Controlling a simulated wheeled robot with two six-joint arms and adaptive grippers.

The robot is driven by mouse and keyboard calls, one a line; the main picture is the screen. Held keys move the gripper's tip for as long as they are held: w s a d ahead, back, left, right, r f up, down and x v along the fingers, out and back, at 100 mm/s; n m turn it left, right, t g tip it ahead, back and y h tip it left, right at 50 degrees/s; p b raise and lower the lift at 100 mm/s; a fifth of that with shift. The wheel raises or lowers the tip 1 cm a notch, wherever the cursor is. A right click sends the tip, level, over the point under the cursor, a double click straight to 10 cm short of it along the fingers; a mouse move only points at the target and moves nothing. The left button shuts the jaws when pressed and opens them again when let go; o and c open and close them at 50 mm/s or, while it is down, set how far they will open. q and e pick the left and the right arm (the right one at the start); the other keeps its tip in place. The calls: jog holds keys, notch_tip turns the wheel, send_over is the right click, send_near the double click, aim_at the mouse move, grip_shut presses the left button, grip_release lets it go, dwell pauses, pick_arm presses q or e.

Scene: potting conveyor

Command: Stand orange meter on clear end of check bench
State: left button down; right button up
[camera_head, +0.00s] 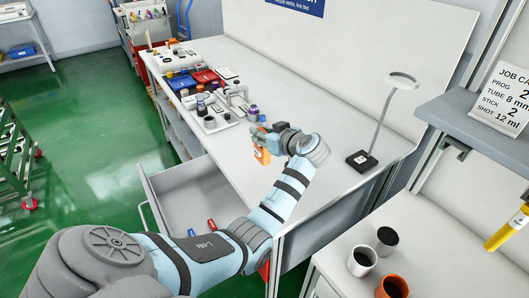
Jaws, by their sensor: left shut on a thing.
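The orange meter (262,156) is a small upright orange block over the white check bench (345,137). My left gripper (264,142) is shut on its upper part, and the fingers hide much of it. I cannot tell whether its bottom touches the bench top. The bench's near right end, around the lamp foot, is mostly bare. My right gripper is not in view.
A white ring lamp on a dark foot (361,161) stands at the bench's right. Trays, jars and red and blue boxes (204,77) crowd the far left end. An open drawer (185,190) juts out at the front. Cups (362,260) stand on the lower right table.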

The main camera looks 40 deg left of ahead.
pick_arm(q)
jog(key=f, duration=0.3)
jog(key=w+f+b, duration=0.1)
jog(key=f, duration=0.2)
jog(key=shift+w+a+f, duration=0.1)
jog(key=shift+w, duration=0.05)
jog(key=shift+f, duration=0.1)
jog(key=c, duration=1.3)
grip_release()
jog(key=shift+f, duration=0.15)
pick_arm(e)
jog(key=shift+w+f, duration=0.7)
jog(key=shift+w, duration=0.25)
